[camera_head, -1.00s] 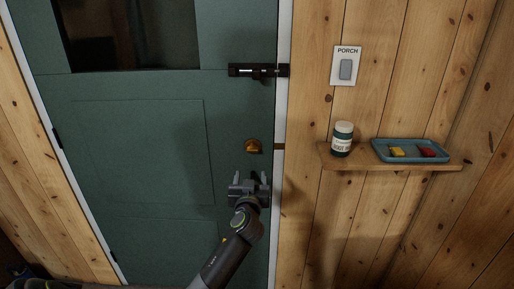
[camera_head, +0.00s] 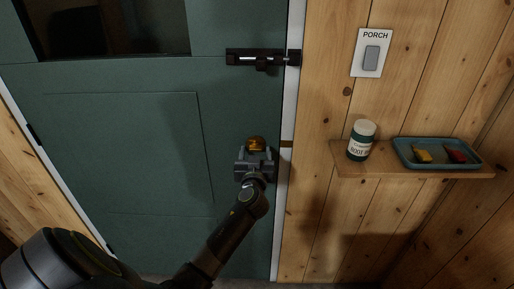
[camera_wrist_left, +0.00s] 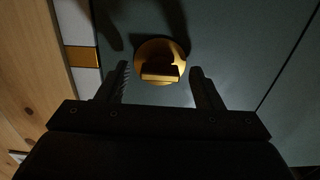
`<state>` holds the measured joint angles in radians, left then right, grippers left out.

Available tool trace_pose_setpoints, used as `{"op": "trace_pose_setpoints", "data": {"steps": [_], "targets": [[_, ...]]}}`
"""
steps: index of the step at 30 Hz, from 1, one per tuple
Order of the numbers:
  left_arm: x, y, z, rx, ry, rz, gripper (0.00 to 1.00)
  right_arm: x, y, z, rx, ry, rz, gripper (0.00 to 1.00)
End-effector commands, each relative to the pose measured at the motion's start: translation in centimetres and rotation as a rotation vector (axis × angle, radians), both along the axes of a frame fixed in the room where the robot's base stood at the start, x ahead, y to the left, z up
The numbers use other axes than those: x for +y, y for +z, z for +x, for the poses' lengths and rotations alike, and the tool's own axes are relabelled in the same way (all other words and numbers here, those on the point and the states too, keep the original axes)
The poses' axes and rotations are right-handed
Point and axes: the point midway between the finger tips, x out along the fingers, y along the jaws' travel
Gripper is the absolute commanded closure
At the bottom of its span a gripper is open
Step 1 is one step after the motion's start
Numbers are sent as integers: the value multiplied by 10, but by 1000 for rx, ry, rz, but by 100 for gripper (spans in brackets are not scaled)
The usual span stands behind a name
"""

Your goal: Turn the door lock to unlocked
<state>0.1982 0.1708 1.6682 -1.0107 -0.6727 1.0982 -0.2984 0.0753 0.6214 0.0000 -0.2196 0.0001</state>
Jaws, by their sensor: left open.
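The door lock is a round brass thumb-turn (camera_head: 256,142) on the green door (camera_head: 130,150), near the door's right edge. In the left wrist view the brass lock (camera_wrist_left: 160,60) shows a flat turn piece lying across the picture. My left gripper (camera_head: 256,155) is open in front of the lock, just below it in the head view. In the left wrist view its two fingers (camera_wrist_left: 161,82) stand to either side of the turn piece, with a gap on both sides. Contact cannot be seen. My right gripper is not in view.
A black slide bolt (camera_head: 262,58) sits higher on the door. Right of the door, a wooden shelf (camera_head: 400,172) holds a green and white can (camera_head: 361,140) and a blue tray (camera_head: 472,165). A PORCH switch (camera_head: 372,54) is above.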

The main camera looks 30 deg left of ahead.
Motion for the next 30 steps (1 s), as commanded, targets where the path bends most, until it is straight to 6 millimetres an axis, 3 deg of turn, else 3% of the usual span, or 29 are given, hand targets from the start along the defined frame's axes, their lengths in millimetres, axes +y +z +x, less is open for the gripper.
{"op": "trace_pose_setpoints", "data": {"steps": [7,18,30], "targets": [[0,0,0,1,0,-1,40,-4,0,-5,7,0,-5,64],[0,0,0,0,0,0,85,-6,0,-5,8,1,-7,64],[0,-1,0,46,0,75,85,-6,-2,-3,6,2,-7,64]]}}
